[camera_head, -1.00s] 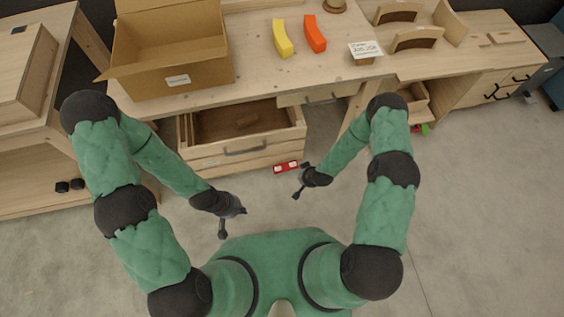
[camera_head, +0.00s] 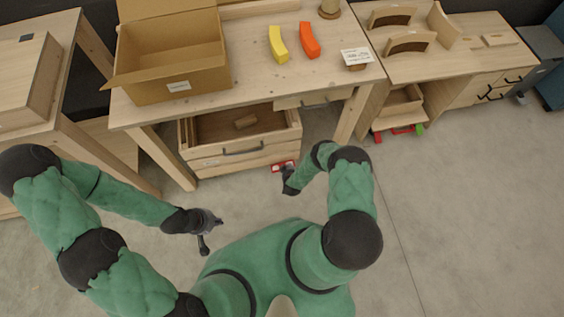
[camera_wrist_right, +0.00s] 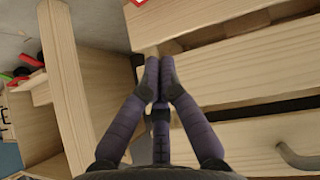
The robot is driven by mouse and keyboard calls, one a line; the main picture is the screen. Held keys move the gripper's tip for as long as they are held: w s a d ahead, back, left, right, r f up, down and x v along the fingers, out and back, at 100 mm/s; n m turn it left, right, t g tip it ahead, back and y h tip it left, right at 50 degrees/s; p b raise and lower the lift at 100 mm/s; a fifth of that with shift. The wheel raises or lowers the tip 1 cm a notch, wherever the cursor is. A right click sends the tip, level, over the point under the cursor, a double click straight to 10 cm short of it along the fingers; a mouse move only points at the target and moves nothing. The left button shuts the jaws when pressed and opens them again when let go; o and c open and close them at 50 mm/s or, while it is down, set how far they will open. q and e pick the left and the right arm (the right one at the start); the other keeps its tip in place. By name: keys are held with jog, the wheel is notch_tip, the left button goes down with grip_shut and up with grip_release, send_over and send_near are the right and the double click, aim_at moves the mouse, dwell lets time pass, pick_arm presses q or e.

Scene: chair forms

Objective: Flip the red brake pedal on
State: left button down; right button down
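A small red piece with a white patch (camera_head: 281,167), which looks like the red brake pedal, sits low at the front of the workbench, below and right of the drawer. My right gripper (camera_head: 289,186) is just in front of it and partly covers it. In the right wrist view my right gripper (camera_wrist_right: 160,62) has its fingertips together with nothing between them. A red and white corner (camera_wrist_right: 139,2) shows at that view's top edge, beyond the fingertips. My left gripper (camera_head: 211,232) hangs over the floor, away from the bench; its finger opening is unclear.
The workbench (camera_head: 270,84) carries a cardboard box (camera_head: 172,62), a yellow curved piece (camera_head: 278,44) and an orange one (camera_head: 309,40). An open drawer (camera_head: 240,142) holds a small wooden block. Red and green parts (camera_head: 408,130) lie under the right bench. Floor is clear at right.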

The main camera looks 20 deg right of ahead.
jog(key=shift+f, duration=0.1)
dwell(0.4)
jog(key=b+x, duration=0.5)
jog(key=x, duration=0.5)
jog(key=shift+b, duration=0.4)
notch_tip(320, 180, down, 2)
jog(key=shift+d+f+b, duration=0.1)
jog(key=shift+d+b, duration=0.1)
jog(key=shift+b, duration=0.5)
jog(key=shift+d+f+b, duration=0.2)
jog(key=shift+f+b, duration=0.25)
jog(key=shift+f, duration=0.3)
jog(key=shift+s, duration=0.1)
